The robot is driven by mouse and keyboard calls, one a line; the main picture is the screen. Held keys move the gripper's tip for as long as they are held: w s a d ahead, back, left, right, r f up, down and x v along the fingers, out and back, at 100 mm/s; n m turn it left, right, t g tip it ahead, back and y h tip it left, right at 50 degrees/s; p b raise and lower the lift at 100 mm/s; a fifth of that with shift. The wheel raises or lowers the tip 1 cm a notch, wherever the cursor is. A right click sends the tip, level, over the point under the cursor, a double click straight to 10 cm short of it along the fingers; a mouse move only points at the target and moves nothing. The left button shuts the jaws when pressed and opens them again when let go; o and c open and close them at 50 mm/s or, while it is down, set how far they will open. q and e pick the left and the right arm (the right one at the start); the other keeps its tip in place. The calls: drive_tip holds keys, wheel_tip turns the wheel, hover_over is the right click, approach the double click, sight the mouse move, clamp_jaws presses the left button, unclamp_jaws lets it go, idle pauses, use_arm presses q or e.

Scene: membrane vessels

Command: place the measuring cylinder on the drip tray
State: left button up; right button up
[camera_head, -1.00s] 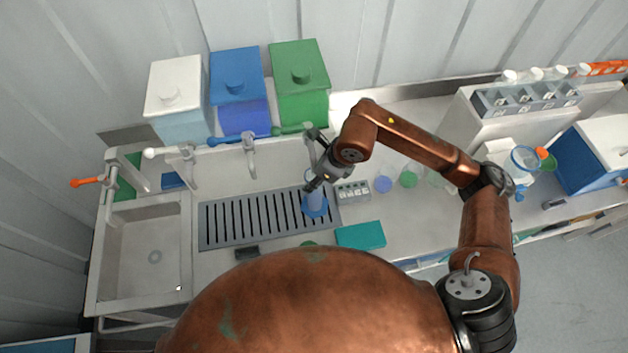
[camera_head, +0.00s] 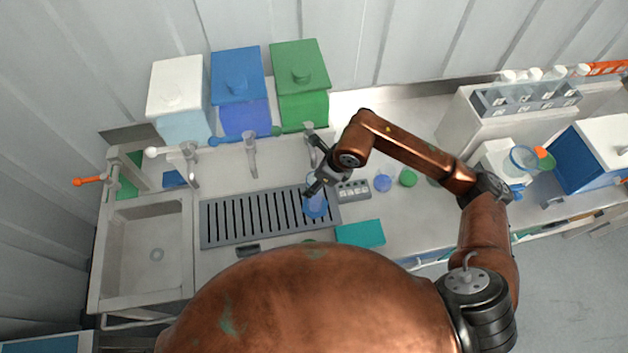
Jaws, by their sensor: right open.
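The measuring cylinder (camera_head: 314,208) is clear with a blue base and stands at the right end of the drip tray (camera_head: 225,222), a grey slotted tray on the counter. My right gripper (camera_head: 314,189) is open at the cylinder's upper part, and partly hides it. From this view I cannot tell whether the fingers touch it. My left gripper is not in view.
White, blue and green lidded containers (camera_head: 300,85) stand behind the taps (camera_head: 250,150). A sink (camera_head: 150,250) lies left of the tray. A grey rack (camera_head: 352,190), a teal block (camera_head: 360,233) and round blue and green items (camera_head: 408,178) sit to the right.

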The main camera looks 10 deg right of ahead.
drive_tip(key=b+v, duration=0.1)
drive_tip(key=v, duration=1.1)
drive_tip(key=shift+b, duration=0.4)
